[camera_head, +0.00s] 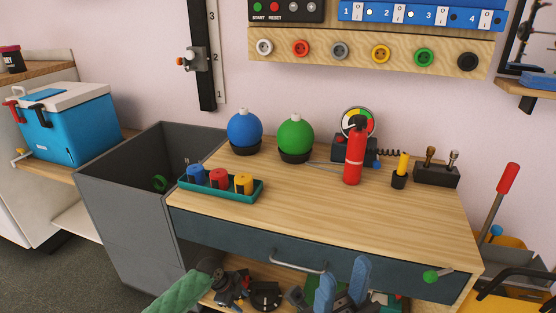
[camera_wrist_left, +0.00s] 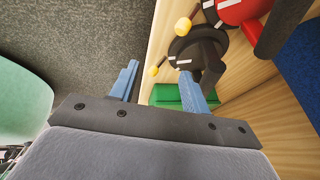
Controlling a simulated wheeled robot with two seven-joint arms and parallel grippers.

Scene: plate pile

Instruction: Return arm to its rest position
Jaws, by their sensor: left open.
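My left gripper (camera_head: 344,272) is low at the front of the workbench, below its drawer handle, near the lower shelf. Its two blue fingers stand apart with nothing visible between them. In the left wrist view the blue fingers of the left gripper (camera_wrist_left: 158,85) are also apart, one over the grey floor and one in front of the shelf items. A green padded arm part of mine (camera_head: 185,293) shows at the lower left in the head view. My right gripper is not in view.
The workbench (camera_head: 310,210) carries a green-blue tray (camera_head: 225,190), two round flasks and a red extinguisher (camera_head: 354,155). A grey bin (camera_head: 118,190) stands left. In the left wrist view, a black round item (camera_wrist_left: 190,48) and green block (camera_wrist_left: 168,95) are close by.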

